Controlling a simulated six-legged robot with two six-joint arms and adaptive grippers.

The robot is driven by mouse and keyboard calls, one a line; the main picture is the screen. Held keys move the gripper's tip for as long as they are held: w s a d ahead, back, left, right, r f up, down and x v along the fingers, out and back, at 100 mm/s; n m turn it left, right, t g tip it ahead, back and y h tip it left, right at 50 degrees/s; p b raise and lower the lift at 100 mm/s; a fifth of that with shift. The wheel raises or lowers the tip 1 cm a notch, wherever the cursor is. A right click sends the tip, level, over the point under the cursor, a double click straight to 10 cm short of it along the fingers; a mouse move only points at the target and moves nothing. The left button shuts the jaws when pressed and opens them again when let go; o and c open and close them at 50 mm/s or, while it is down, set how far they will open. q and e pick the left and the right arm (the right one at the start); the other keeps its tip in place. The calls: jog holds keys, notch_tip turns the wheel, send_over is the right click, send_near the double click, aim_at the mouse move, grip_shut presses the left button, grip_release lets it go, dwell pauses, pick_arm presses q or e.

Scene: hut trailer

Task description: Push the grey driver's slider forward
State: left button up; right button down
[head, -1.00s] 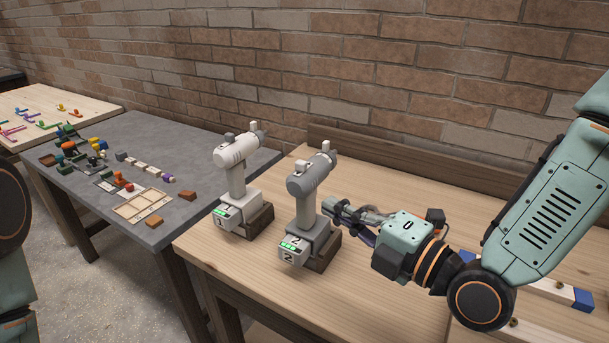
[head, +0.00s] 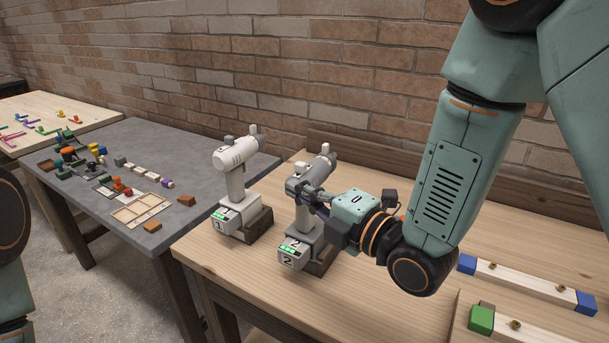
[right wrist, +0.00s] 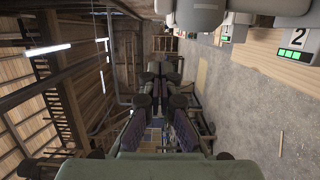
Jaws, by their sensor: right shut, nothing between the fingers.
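The grey driver (head: 318,170) stands upright on a base marked 2, with a small pale tab (head: 325,149) on its top near the nose. My right gripper (head: 300,187) is shut and empty, by the rear of the driver's body, covering part of it. I cannot tell whether it touches. The driver's slider is not clearly seen; the gripper may hide it. In the right wrist view, the shut fingers (right wrist: 160,88) point away, and a large grey driver part (right wrist: 200,14) is close at the top. My left gripper is not in view.
A white driver (head: 236,155) on a base marked 1 stands just left of the grey one. Both are on a wooden table (head: 250,300) against a brick wall. Wooden bars with blue and green ends (head: 525,276) lie at the right. A grey table (head: 200,190) holds small blocks.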

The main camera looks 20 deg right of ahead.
aim_at(305, 169)
jog(key=w, duration=0.1)
jog(key=w+d, duration=0.1)
jog(key=w, duration=0.1)
jog(key=w+d+p, duration=0.1)
jog(key=shift+w, duration=0.4)
jog(key=shift+s, duration=0.15)
jog(key=shift+w+d, duration=0.85)
jog(key=shift+w, duration=0.1)
jog(key=shift+a, duration=0.1)
